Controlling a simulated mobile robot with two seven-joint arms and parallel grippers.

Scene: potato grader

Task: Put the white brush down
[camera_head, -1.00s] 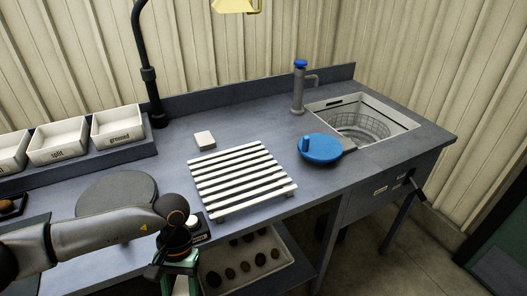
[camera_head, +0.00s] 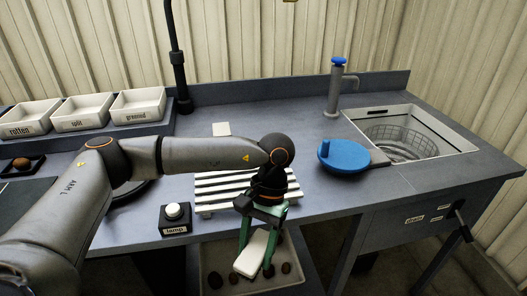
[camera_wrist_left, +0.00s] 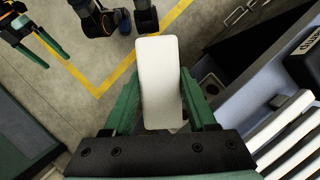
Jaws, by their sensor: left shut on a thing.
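The white brush (camera_head: 252,253) is a pale, rounded block. My left gripper (camera_head: 256,262) is shut on it, holding it in front of the bench edge, over the lower shelf. In the left wrist view the brush (camera_wrist_left: 159,80) sits between the green fingers, its broad pale face toward the camera. Its bristles are not visible. My right gripper (camera_wrist_left: 42,50) shows at the upper left of the left wrist view, its green fingers apart and empty. It is out of the head view.
The white slatted rack (camera_head: 220,191) lies behind my left gripper, partly covered by my arm. A lamp button (camera_head: 174,213) stands at the front edge. A blue round lid (camera_head: 343,157) and basin (camera_head: 455,145) are at the right.

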